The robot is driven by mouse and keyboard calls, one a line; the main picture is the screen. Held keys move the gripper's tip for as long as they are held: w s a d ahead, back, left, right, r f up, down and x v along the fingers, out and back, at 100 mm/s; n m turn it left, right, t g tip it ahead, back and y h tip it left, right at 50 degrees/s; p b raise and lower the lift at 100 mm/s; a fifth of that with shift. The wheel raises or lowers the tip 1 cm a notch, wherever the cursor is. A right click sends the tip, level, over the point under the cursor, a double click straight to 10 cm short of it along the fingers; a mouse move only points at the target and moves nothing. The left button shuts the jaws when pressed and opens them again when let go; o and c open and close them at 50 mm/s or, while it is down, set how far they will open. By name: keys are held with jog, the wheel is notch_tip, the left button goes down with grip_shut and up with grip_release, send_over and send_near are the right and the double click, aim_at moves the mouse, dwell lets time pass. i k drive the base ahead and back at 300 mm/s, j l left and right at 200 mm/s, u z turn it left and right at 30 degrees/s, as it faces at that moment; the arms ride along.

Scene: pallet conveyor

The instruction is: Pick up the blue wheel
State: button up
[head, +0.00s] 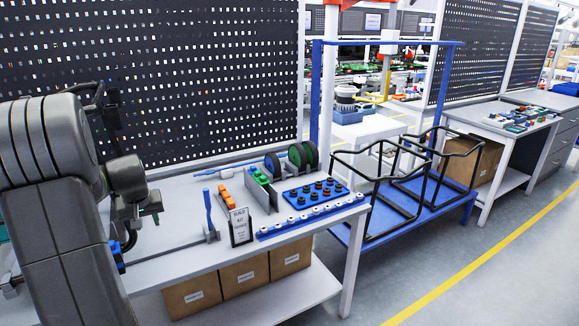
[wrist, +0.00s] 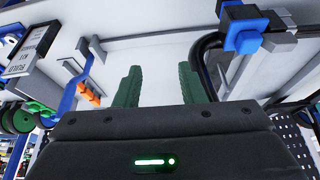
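Wheels also show at the left edge of the wrist view (wrist: 21,119). My gripper (wrist: 160,82) is open, its two green fingers apart with only the pale bench top between them. In the head view my gripper (head: 150,208) is over the bench's left part, well left of the wheels and partly hidden by my arm.
A blue block (wrist: 243,35) with a black curved part stands right of my fingers. A blue upright lever (head: 208,209), orange parts (head: 226,198), a sign (head: 240,227) and a blue tray (head: 316,193) of dark pieces occupy the bench. A perforated panel (head: 200,80) rises behind.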

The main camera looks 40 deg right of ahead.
aim_at(273, 163)
jog(key=l+z, duration=0.3)
jog(key=z, duration=0.15)
jog(key=i+l+z, duration=0.15)
jog(key=z, duration=0.3)
jog(key=i+l+z, duration=0.15)
jog(key=l+z, duration=0.15)
jog(key=z, duration=0.15)
jog(key=i+l+z, duration=0.15)
jog(key=z, duration=0.3)
jog(key=i+z, duration=0.2)
jog(key=z, duration=0.2)
jog(key=i+l+z, duration=0.1)
jog(key=i+z, duration=0.15)
jog(key=z, duration=0.2)
jog(key=i+l+u, duration=0.15)
jog(key=i+u, duration=0.5)
jog(key=u, duration=0.3)
jog(key=i+u, duration=0.1)
jog(key=u, duration=0.35)
jog(key=i+l+u, duration=0.1)
jog(key=u, duration=0.35)
jog(key=i+l+u, duration=0.1)
jog(key=u, duration=0.35)
jog(key=i+l+u, duration=0.15)
jog(key=l+u, duration=0.15)
jog(key=u, duration=0.15)
